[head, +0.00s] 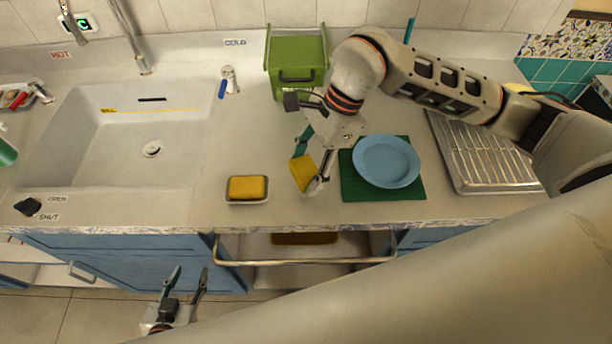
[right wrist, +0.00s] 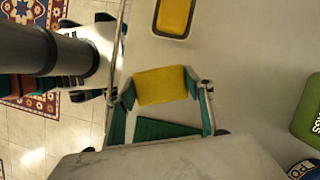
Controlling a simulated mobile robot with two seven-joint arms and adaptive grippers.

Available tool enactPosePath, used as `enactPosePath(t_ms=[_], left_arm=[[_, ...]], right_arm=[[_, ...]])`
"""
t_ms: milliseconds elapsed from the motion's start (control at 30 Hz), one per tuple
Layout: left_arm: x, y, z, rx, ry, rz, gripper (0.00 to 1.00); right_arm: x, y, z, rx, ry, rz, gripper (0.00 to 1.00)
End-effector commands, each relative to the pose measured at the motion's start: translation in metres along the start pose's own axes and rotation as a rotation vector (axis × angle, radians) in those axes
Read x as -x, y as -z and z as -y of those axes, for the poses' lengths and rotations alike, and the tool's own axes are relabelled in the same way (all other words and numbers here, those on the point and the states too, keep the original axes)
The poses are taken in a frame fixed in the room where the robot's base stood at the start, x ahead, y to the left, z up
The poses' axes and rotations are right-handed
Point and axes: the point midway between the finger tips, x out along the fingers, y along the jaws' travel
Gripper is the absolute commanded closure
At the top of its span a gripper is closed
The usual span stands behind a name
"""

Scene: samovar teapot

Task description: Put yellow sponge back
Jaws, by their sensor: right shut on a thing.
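A yellow sponge (head: 303,173) is held between the fingers of my right gripper (head: 309,172), close above the counter. In the right wrist view the same sponge (right wrist: 162,85) sits between the green fingertips of the right gripper (right wrist: 165,92). Another yellow sponge (head: 247,187) lies in a small pale dish (head: 249,201) to the left on the counter. That sponge also shows in the right wrist view (right wrist: 175,14) at the top, in its dish. My left gripper (head: 189,276) is low in front of the blue cabinets, with its fingers apart and empty.
A blue plate (head: 386,161) rests on a green mat (head: 382,190) right of the right gripper. A green bin (head: 297,66) stands behind. A metal drying rack (head: 487,155) is at the right, and a sink (head: 150,130) at the left. The counter between dish and held sponge is clear.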

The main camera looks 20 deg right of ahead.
Motion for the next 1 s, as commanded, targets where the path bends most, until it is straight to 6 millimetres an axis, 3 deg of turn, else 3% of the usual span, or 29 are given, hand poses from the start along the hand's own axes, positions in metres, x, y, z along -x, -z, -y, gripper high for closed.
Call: enactPosePath(t_ms=[300,667,700,733,1000], left_arm=[[0.001,0.002,0.001,0.000,0.000,0.000,0.60],[-0.001,-0.002,0.001,-0.001,0.000,0.001,0.60],[-0.001,-0.001,0.001,-0.001,0.000,0.001,0.60],[-0.001,-0.002,0.001,-0.001,0.000,0.002,0.60],[-0.001,-0.001,0.001,-0.002,0.000,0.002,0.60]], right_arm=[[-0.033,0.013,-0.001,-0.002,-0.003,0.001,0.66],[-0.037,0.015,0.000,0.000,0.000,0.000,0.66],[-0.036,0.015,0.000,0.000,0.000,0.000,0.41],[-0.036,0.015,0.000,0.000,0.000,0.000,0.33],[-0.036,0.015,0.000,0.000,0.000,0.000,0.32]])
